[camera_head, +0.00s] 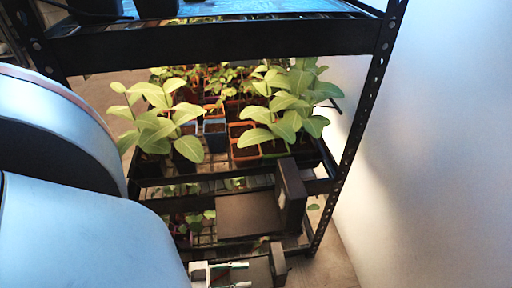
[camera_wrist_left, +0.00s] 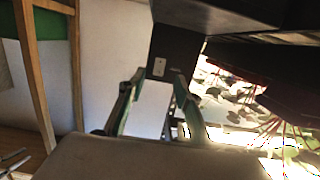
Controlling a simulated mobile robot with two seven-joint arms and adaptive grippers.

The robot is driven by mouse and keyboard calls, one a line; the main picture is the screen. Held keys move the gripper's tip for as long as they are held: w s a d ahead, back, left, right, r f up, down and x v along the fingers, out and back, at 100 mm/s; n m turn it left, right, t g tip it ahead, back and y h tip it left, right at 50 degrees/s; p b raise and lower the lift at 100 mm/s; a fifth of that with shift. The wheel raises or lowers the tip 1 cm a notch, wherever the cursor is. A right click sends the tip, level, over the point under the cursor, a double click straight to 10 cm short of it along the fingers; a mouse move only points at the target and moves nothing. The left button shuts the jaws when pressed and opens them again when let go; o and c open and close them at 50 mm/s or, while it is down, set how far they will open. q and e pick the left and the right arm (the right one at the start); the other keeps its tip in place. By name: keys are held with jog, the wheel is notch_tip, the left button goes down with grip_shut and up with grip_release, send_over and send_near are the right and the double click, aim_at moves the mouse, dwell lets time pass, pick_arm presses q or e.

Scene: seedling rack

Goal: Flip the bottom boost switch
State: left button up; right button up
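A black box (camera_head: 278,264) is mounted low on the rack, and a larger black box (camera_head: 291,197) sits above it. In the left wrist view, a small white switch plate (camera_wrist_left: 159,67) shows on the dark face of a box (camera_wrist_left: 175,47). My left gripper (camera_head: 249,274) is open and empty, with its green-edged fingers apart, beside the lower box. In the left wrist view its fingertips (camera_wrist_left: 159,76) lie on either side of the plate; I cannot tell whether they touch it. The switch lever's position is too small to tell. My right gripper is not in view.
The black metal rack (camera_head: 365,115) holds a shelf of leafy seedlings (camera_head: 290,105) in small pots above the boxes. A white wall (camera_head: 440,150) stands right of the rack. A wooden frame (camera_wrist_left: 75,70) shows at the left of the wrist view.

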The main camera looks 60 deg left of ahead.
pick_arm(q)
jog(key=shift+v, duration=2.1)
